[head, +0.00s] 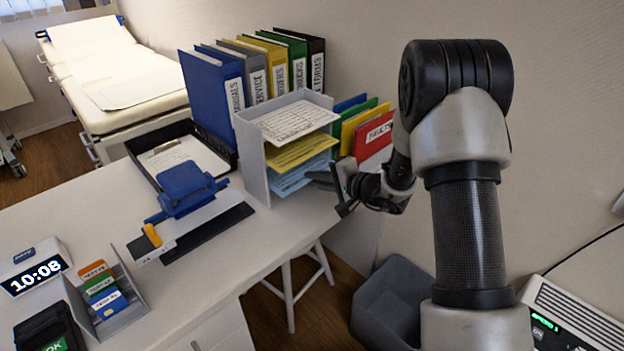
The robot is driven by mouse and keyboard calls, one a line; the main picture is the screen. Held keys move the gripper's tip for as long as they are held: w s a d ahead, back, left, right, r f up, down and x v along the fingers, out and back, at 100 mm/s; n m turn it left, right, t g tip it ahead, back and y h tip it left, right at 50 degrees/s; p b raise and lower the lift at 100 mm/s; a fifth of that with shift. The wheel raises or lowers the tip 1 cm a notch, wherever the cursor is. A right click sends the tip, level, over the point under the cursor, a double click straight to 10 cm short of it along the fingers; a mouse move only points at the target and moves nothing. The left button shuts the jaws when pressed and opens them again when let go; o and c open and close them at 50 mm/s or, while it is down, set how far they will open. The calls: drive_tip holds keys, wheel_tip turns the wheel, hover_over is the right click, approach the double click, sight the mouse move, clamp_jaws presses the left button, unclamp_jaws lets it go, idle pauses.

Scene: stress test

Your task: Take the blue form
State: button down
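The blue form (297,176) is in the lowest level of a grey paper sorter (255,160) on the desk. It is a stack of light blue sheets, and its front edges stick out to the right. Yellow sheets (300,152) lie on the level above it, and a white printed form (293,122) is on top. My gripper (332,191) is just right of the sorter, at the height of the blue sheets, close to their right edge. Whether it touches them, and how far its fingers are apart, is too small to tell.
Ring binders (212,95) stand behind the sorter, and coloured folders (372,135) stand to its right, behind my gripper. A black tray with a clipboard (175,152) and a blue hole punch (185,190) are left of it. A grey bin (390,300) is below on the floor.

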drive_tip(key=shift+f, duration=0.1)
drive_tip(key=shift+f+b, duration=0.1)
drive_tip(key=shift+b, duration=0.6)
drive_tip(key=shift+r, duration=0.2)
drive_tip(key=shift+s+d+f, duration=0.1)
drive_tip(key=shift+s+d, duration=0.25)
drive_tip(key=shift+s+d+b, duration=0.85)
drive_tip(key=shift+s+d, duration=0.5)
drive_tip(key=shift+d, duration=0.05)
drive_tip(key=f+b+v, duration=0.2)
drive_tip(key=v, duration=0.9)
drive_tip(key=shift+s+d, duration=0.4)
